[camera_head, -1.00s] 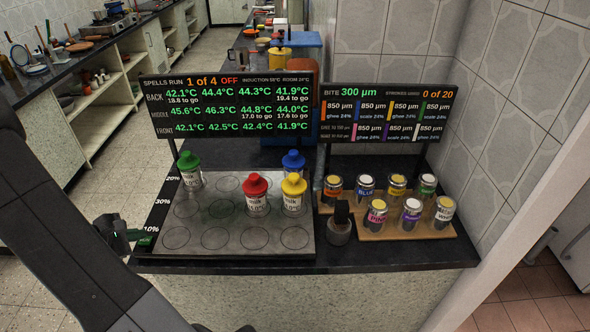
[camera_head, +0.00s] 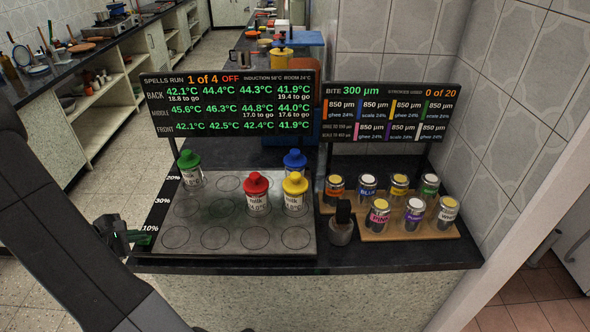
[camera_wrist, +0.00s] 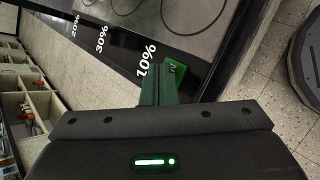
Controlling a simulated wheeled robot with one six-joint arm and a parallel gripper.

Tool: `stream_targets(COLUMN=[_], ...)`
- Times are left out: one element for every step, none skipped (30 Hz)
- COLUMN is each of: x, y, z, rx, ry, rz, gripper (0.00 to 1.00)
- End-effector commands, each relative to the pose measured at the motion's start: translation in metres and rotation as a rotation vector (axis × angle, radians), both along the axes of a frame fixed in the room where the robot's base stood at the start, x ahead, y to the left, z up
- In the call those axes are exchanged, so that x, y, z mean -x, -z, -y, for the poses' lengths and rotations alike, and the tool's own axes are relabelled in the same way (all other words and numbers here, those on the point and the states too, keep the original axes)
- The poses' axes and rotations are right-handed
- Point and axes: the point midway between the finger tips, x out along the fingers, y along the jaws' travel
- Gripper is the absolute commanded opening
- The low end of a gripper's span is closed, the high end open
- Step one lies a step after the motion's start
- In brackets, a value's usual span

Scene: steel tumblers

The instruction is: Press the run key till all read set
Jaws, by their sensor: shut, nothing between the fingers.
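On the steel plate (camera_head: 225,238) stand four milk bottles: green-capped (camera_head: 188,168), blue-capped (camera_head: 294,161), red-capped (camera_head: 257,194) and yellow-capped (camera_head: 295,192). A green key (camera_wrist: 178,68) sits at the counter edge beside the 10% label; I cannot read any mark on it. My gripper (camera_wrist: 162,72) is shut and empty, its tips beside the key. Contact cannot be told. It also shows at the left in the head view (camera_head: 125,236).
A second board (camera_head: 390,112) reads "0 of 20". The 20% and 30% labels lie along the counter's left edge.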

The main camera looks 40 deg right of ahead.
Motion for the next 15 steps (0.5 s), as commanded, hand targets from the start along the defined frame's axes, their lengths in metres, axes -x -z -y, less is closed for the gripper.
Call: stream_targets(x=[0.0001,0.0001,0.0001,0.0001,0.0002,0.0001,0.0001,0.0002,0.0001,0.0000,0.0000,0.0000,0.0000,0.0001,0.0000], y=[0.0005,0.0006,0.0010,0.0012,0.0009,0.0008,0.0008,0.0005,-0.0001,-0.0010,-0.0020,-0.0037,-0.0050,-0.0062,-0.0076], z=[0.0000,0.0000,0.0001,0.0000,0.0000,0.0000,0.0000,0.0000,0.0000,0.0000,0.0000,0.0000,0.0000,0.0001,0.0000], rx=[0.000,0.000,0.000,0.000,0.000,0.000,0.000,0.000,0.000,0.000,0.000,-0.001,-0.001,-0.001,-0.001], ry=[0.000,0.001,0.001,0.001,0.001,0.001,0.001,0.001,0.000,0.001,0.001,0.001,0.001,0.001,0.001], rz=[0.000,-0.001,-0.001,-0.001,-0.001,-0.001,-0.001,-0.001,0.000,0.001,0.001,0.001,0.001,0.001,0.001], gripper=[0.00,0.00,0.00,0.00,0.00,0.00,0.00,0.00,0.00,0.00,0.00,0.00,0.00,0.00,0.00])
